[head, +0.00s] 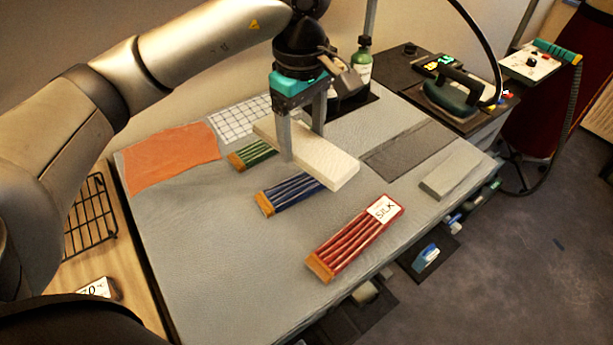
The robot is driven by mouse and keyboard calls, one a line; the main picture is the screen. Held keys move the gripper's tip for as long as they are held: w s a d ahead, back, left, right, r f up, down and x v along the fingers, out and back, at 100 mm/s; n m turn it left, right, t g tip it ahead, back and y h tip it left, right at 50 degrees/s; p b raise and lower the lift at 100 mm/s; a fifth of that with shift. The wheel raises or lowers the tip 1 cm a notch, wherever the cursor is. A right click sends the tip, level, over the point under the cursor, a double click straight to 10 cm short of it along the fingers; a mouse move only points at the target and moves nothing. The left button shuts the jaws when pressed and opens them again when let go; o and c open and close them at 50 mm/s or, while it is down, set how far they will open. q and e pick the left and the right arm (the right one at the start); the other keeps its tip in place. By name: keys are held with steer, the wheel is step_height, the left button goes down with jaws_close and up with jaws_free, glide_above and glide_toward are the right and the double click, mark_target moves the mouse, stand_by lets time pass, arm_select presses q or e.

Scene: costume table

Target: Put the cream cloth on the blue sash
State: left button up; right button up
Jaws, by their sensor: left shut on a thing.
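The cream cloth (335,171) is a flat, folded, block-like piece. My left gripper (302,146) is shut on it near its middle, pointing down, with one finger on the near side. The cloth appears raised over the table, just behind the blue sash. The blue sash (288,194) is a blue striped bundle with an orange end, lying on the grey table. The cloth's near right end hides part of the sash's far right end. I cannot tell whether they touch. My right gripper is not in view.
A green striped bundle (255,154) lies behind the blue one, partly covered. A red bundle labelled SILK (355,238) lies in front. An orange cloth (170,158), checked cloth (240,118), dark grey cloth (408,150) and grey block (456,178) lie around. The table's front left is clear.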

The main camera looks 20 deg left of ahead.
arm_select(q)
steer(key=n, duration=0.1)
steer(key=w+r+n, duration=0.1)
steer(key=n, duration=0.1)
steer(key=a+n, duration=0.1)
steer(key=n, duration=0.1)
steer(key=shift+w+a+r+p, duration=0.1)
steer(key=shift+w+r+p, duration=0.15)
steer(key=shift+w+p, duration=0.15)
steer(key=n, duration=0.2)
steer(key=w+n, duration=0.1)
steer(key=shift+a+r, duration=0.35)
steer(key=shift+r, duration=0.05)
steer(key=n, duration=0.3)
steer(key=w+a+r+n+p, duration=0.1)
steer(key=shift+w+n, duration=0.1)
steer(key=shift+n, duration=0.3)
steer(key=n, duration=0.2)
steer(key=shift+w+a+r+n, duration=0.25)
steer(key=shift+w+a+n, duration=0.05)
steer(key=shift+a, duration=0.05)
steer(key=shift+f, duration=0.15)
glide_above(297, 185)
steer(key=shift+n, duration=0.3)
step_height(297, 185, down, 16)
steer(key=shift+r+b, duration=0.1)
steer(key=shift+b, duration=0.2)
steer(key=shift+f, duration=2)
